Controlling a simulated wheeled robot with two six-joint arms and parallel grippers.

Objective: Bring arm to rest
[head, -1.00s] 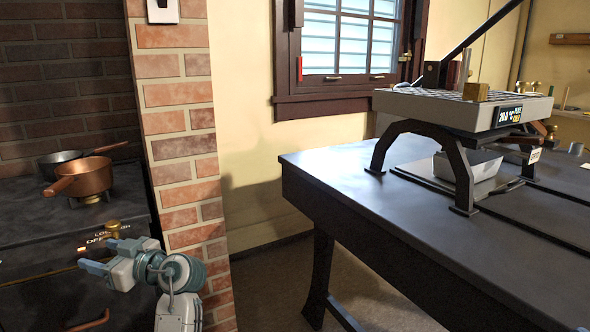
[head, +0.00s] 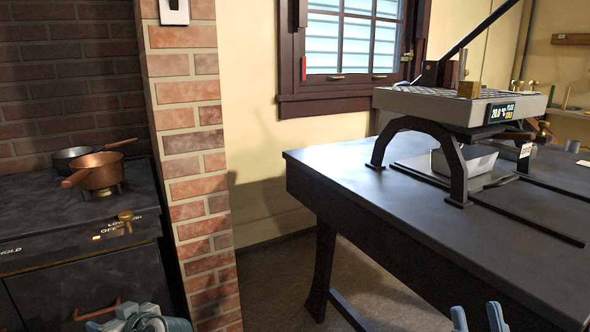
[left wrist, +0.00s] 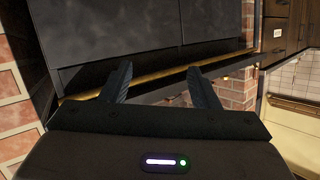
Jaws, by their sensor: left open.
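My left gripper (head: 116,318) is at the bottom left of the head view, in front of the stove, and partly cut off by the lower edge. In the left wrist view its two fingers (left wrist: 158,76) stand wide apart with nothing between them, facing the dark cabinet front. My right gripper (head: 478,318) shows at the bottom right of the head view, in front of the table. Its two light-blue fingertips are apart with nothing visible between them.
A stove (head: 60,230) with a copper pan (head: 97,172) and a dark pan (head: 72,160) is at left. A brick pillar (head: 195,190) stands beside it. A dark table (head: 335,170) carries a grey device (head: 440,106) on arched legs. Floor shows between pillar and table.

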